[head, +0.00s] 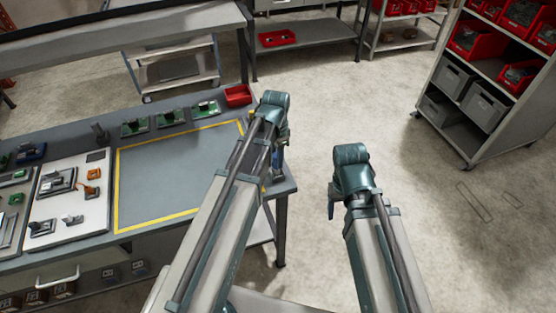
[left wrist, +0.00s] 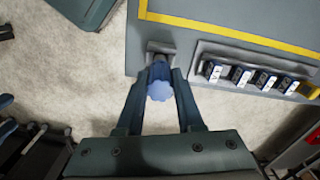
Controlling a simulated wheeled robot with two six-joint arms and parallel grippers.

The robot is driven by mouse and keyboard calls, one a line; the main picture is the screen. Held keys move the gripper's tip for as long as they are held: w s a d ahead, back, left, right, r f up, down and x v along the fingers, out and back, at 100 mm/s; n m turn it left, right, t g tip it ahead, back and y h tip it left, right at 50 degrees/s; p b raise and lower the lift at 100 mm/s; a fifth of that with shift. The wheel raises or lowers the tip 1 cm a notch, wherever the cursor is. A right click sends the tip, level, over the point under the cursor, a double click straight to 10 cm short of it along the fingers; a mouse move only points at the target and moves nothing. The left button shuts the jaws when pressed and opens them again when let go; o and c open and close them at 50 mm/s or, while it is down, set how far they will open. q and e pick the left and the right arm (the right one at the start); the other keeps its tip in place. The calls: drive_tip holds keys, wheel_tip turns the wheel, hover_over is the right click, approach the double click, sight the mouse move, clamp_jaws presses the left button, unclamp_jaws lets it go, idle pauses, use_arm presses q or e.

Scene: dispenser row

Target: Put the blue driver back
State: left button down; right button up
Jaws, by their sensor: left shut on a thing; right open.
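The blue driver (left wrist: 160,91) shows its scalloped blue handle end in the left wrist view, between the fingers of my left gripper (left wrist: 162,76). The left gripper is shut on it, just off the table's edge. A small grey holder (left wrist: 160,46) sticks out from that edge right beyond the fingertips. I cannot tell whether the driver's shaft is in the holder. In the head view my left gripper (head: 279,160) is at the table's right end, mostly hidden by its wrist. My right gripper (head: 334,206) hangs over the floor, largely hidden behind its wrist, apart from the table.
The grey table (head: 180,170) has a bare yellow-outlined area. A rail (left wrist: 222,80) with several blue-and-white blocks runs along its edge beside the holder. Green boards, a red tray (head: 238,95) and a white panel (head: 70,205) lie on the table. A bin shelf (head: 480,100) stands right; floor between is clear.

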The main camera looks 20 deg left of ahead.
use_arm(q)
drive_tip(key=shift+f, duration=0.1)
drive_tip(key=shift+f+b, duration=0.5)
drive_tip(key=shift+b, duration=0.15)
drive_tip(key=c, duration=0.5)
unclamp_jaws()
drive_tip(key=shift+c, duration=0.2)
drive_tip(key=shift+r, duration=0.1)
wheel_tip(320, 180, up, 13)
drive_tip(key=p, duration=1.3)
drive_tip(key=s+d+n+y, duration=0.1)
drive_tip(key=s+d+n, duration=0.3)
drive_tip(key=s+d, duration=0.6)
drive_tip(key=s, duration=0.4)
drive_tip(key=shift+s+d+n, duration=0.2)
drive_tip(key=shift+d+n, duration=0.05)
drive_tip(key=shift+n, duration=0.05)
drive_tip(key=shift+r, duration=0.1)
